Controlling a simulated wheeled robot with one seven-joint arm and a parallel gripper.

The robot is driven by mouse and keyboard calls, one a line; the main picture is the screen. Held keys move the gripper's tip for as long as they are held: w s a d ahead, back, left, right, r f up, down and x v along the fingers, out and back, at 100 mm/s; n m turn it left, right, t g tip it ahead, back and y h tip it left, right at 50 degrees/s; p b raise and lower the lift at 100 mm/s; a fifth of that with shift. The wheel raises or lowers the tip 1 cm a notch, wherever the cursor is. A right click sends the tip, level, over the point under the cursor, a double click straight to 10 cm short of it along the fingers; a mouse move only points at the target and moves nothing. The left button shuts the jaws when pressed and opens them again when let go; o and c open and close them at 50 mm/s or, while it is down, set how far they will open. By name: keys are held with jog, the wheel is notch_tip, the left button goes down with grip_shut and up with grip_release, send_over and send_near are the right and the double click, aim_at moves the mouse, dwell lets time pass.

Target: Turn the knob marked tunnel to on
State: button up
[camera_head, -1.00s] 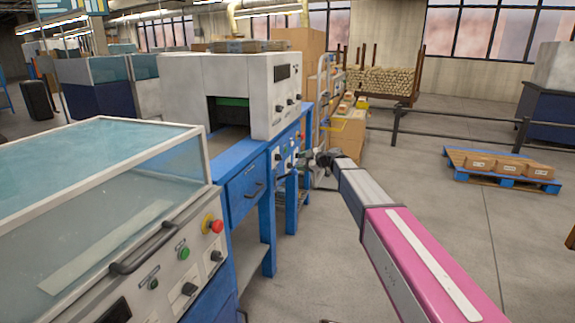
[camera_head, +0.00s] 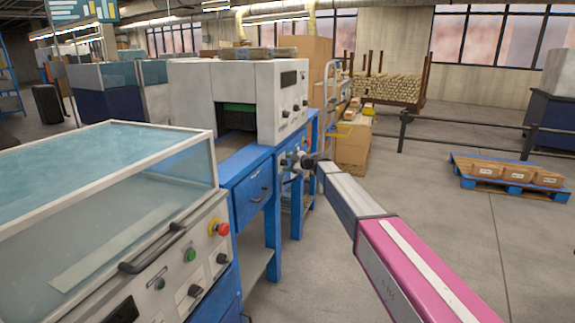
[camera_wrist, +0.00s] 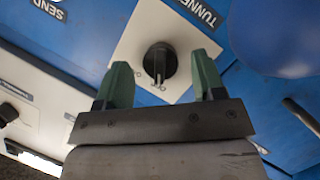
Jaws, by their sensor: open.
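The tunnel knob (camera_wrist: 158,61) is a round black knob on a white square plate (camera_wrist: 130,42) in the wrist view. A label reading TUNNEL (camera_wrist: 200,12) is on the blue panel beside the plate. My gripper (camera_wrist: 165,78) is open, with one green finger on each side of the knob in the picture. I cannot tell whether the fingers reach around it or touch it. In the head view my gripper (camera_head: 305,162) is small, at the blue bench's (camera_head: 255,165) front side, and the tunnel knob cannot be made out there.
Another label reading SEND (camera_wrist: 48,10) and another black knob (camera_wrist: 8,113) are at the wrist view's left. A white tunnel machine (camera_head: 235,90) stands on the bench. A glass-covered machine (camera_head: 120,250) is nearer.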

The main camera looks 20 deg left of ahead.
jog(key=shift+w+a+f, duration=0.1)
jog(key=shift+w+a, duration=0.05)
jog(key=shift+a, duration=0.2)
jog(key=c, duration=0.9)
jog(key=shift+c, duration=0.2)
jog(key=m+g, duration=0.2)
jog(key=m, duration=0.2)
jog(key=m+g, duration=0.3)
jog(key=m, duration=0.1)
jog(key=shift+w, duration=0.2)
jog(key=shift+g, duration=0.4)
